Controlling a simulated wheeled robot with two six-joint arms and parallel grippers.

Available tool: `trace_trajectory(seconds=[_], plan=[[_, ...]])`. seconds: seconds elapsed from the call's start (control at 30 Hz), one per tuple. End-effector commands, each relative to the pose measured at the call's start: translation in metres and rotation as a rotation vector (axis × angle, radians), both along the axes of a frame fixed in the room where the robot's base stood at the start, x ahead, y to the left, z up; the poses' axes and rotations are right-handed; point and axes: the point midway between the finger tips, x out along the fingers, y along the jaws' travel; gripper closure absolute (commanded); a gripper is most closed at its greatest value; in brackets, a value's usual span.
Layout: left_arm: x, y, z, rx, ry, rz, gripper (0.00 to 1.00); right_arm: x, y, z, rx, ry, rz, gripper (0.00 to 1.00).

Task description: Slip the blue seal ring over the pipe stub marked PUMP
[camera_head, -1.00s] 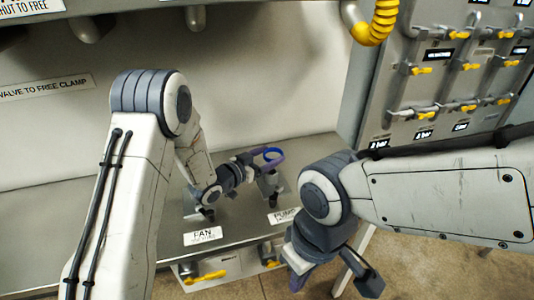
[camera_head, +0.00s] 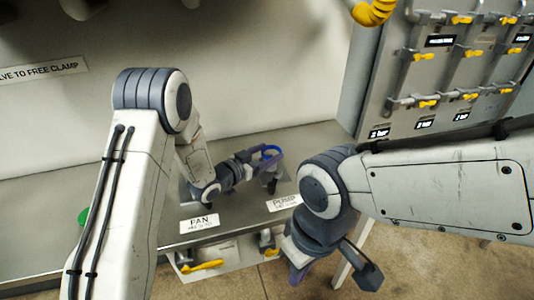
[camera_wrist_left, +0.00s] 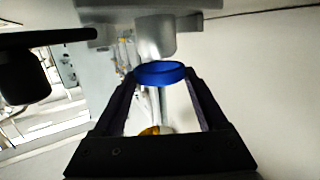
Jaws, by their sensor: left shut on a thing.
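My left gripper (camera_head: 264,157) is shut on the blue seal ring (camera_head: 270,152), which sits between its fingertips. The ring also shows in the left wrist view (camera_wrist_left: 160,73). It is over the pipe stub (camera_head: 271,184) behind the PUMP label (camera_head: 284,202); the gripper partly hides this stub. In the left wrist view the grey stub (camera_wrist_left: 155,36) has its end right at the ring; I cannot tell whether they touch. My right gripper (camera_head: 333,275) is open and empty, low in front of the bench.
The FAN label (camera_head: 199,222) is on the bench (camera_head: 140,235) left of PUMP; my left wrist hides the area behind it. Yellow-handled valves (camera_head: 202,265) sit under the front edge. A valve panel (camera_head: 440,80) stands at right. A green object (camera_head: 83,215) shows beside my left arm.

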Motion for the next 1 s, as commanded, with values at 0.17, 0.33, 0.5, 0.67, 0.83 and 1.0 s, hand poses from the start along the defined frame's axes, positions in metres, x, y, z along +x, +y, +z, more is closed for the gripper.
trace_trajectory(seconds=[0.17,0.33,0.5,0.67,0.83,1.0], plan=[[-0.0021,0.0026,-0.0013,-0.001,-0.001,0.001,0.78,0.0000,0.0000,-0.0030,0.000,0.000,0.000,1.00],[-0.0029,0.0033,-0.0008,0.000,-0.002,0.001,0.78,0.0000,0.0000,-0.0031,0.000,0.000,0.000,1.00],[-0.0029,0.0032,-0.0011,0.000,-0.001,0.000,0.78,0.0000,0.0000,-0.0034,0.000,0.000,0.000,1.00],[-0.0031,0.0029,-0.0033,0.000,-0.001,0.000,0.78,0.0000,0.0000,-0.0067,0.000,0.000,0.000,1.00],[-0.0032,0.0028,-0.0034,-0.001,-0.001,0.000,0.78,0.0000,0.0000,-0.0074,0.000,0.000,0.000,1.00],[-0.0033,0.0027,-0.0037,0.000,0.000,0.000,0.78,0.0000,0.0000,-0.0074,0.000,0.000,0.000,1.00]])
